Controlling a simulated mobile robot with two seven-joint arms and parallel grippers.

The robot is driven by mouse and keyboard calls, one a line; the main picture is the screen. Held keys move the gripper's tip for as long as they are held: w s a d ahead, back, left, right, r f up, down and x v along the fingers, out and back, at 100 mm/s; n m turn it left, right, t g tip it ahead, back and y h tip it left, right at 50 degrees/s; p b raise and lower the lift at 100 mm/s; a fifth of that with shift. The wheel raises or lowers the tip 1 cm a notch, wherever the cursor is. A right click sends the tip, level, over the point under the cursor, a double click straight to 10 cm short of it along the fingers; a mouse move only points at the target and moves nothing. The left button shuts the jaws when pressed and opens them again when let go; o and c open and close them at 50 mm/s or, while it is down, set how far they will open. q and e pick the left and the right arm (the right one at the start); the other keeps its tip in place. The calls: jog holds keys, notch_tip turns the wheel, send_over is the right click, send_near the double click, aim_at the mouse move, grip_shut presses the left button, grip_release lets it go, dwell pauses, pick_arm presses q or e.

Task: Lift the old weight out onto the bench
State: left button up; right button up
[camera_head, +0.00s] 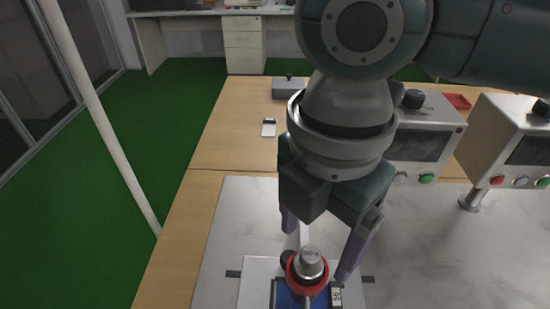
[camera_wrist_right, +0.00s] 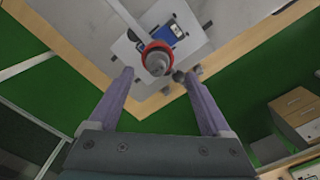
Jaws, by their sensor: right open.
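The old weight (camera_head: 311,264) is a grey metal cylinder with a small knob on top. It sits upright inside a red ring (camera_head: 293,277) above a blue device (camera_head: 290,296) at the bottom of the head view. The weight also shows in the right wrist view (camera_wrist_right: 157,62), with the red ring around it. My right gripper (camera_head: 318,250) is open above the bench, its two purple fingers on either side of the weight and apart from it. In the right wrist view (camera_wrist_right: 157,82) nothing is between the fingertips but the weight lies just beyond them. My left gripper is not seen.
The metal bench top (camera_head: 225,235) is bare left of the device. Two control boxes (camera_head: 425,140) (camera_head: 510,150) with knobs and buttons stand at the right. A small grey box (camera_head: 289,88) and a small white-and-black item (camera_head: 268,128) lie on the wooden table behind.

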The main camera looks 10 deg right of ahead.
aim_at(311, 254)
notch_tip(311, 254, down, 4)
jog(key=shift+w+f, duration=0.1)
jog(key=shift+w, duration=0.05)
grip_shut()
dwell(0.7)
